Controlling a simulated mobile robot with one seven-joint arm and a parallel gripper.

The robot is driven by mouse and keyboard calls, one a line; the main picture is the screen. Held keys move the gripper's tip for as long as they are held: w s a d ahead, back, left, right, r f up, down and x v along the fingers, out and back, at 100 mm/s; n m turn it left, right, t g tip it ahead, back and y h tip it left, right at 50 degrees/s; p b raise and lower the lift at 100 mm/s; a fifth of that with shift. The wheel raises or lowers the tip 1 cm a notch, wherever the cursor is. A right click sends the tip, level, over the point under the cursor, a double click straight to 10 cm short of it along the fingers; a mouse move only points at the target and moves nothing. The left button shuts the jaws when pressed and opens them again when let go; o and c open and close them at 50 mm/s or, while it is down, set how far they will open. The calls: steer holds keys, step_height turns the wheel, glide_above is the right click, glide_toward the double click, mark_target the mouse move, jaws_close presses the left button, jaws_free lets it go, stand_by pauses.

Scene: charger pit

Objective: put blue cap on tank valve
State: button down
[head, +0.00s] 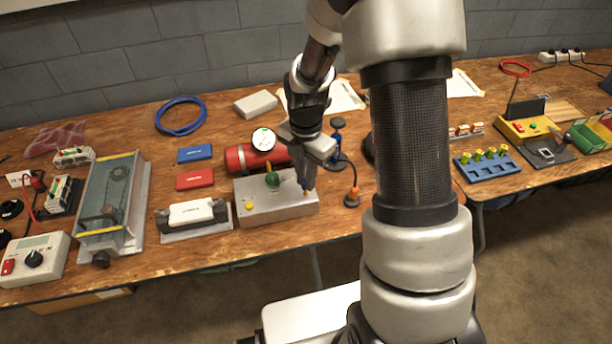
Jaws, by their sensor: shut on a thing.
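My gripper (306,184) points down over the right end of a grey box (262,212). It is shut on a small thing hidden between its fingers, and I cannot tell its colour. A small orange-brown tip shows just below the fingers at the box top. I cannot make out a blue cap. The red tank (240,157) lies behind the box with a round white gauge (263,139) on it. A small brass stem (268,166) shows by the tank, perhaps its valve. The gripper and wrist hide the tank's right end.
A blue pump (338,126) and an orange-tipped fitting (352,197) stand to the right. Red (195,179) and blue (195,153) boxes lie to the left. Bare wood shows in front.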

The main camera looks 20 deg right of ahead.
steer(key=shift+f+b, duration=0.75)
steer(key=shift+f, duration=0.45)
steer(key=c, duration=1.6)
jaws_free()
steer(key=shift+r, duration=0.15)
step_height(320, 180, up, 17)
steer(key=p, duration=0.3)
steer(key=shift+r, duration=0.1)
